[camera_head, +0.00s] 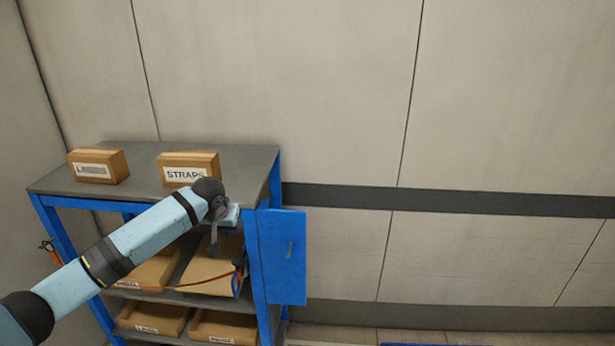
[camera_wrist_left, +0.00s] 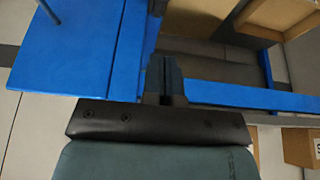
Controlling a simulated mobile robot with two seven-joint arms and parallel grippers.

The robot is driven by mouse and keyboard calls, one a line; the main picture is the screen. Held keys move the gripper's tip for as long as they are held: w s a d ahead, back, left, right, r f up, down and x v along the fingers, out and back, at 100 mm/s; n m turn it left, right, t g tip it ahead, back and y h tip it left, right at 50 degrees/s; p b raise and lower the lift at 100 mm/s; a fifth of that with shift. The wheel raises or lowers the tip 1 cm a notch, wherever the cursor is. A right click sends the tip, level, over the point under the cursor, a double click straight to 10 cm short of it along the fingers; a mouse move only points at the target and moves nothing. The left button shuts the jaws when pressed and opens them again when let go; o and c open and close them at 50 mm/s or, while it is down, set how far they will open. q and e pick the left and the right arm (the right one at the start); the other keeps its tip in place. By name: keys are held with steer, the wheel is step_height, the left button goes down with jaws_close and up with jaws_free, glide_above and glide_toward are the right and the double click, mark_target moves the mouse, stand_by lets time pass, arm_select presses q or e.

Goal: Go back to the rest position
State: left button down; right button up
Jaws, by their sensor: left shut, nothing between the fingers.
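My left arm comes in from the left in the head view. Its gripper (camera_head: 214,250) points down in front of the right part of a blue shelf unit (camera_head: 262,270), below the level of its grey top. In the left wrist view the two fingers (camera_wrist_left: 165,75) are together with nothing between them, close to the unit's blue frame. I cannot tell whether they touch it. My right gripper is in neither view.
A blue panel (camera_head: 283,256) with a small handle stands out at the unit's right side. Two cardboard boxes, one marked STRAPS (camera_head: 188,168), sit on top. Cardboard bins (camera_head: 155,318) fill the shelves. A red tool hangs at left. Floor to the right looks mostly clear.

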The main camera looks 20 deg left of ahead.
arm_select(q)
steer(key=s+d+f+m+t+h, duration=0.35)
steer(key=s+d+f, duration=0.85)
steer(key=d+f, duration=0.5)
steer(key=s+d+f+m+t, duration=0.1)
steer(key=s+d+f, duration=0.1)
steer(key=s, duration=0.9)
steer(key=s+d+f+m+t, duration=0.1)
steer(key=s+d, duration=0.3)
steer(key=s, duration=0.8)
steer(key=shift+d+f+t, duration=0.2)
steer(key=shift+f+t, duration=0.45)
steer(key=shift+f, duration=0.1)
steer(key=shift+h, duration=0.25)
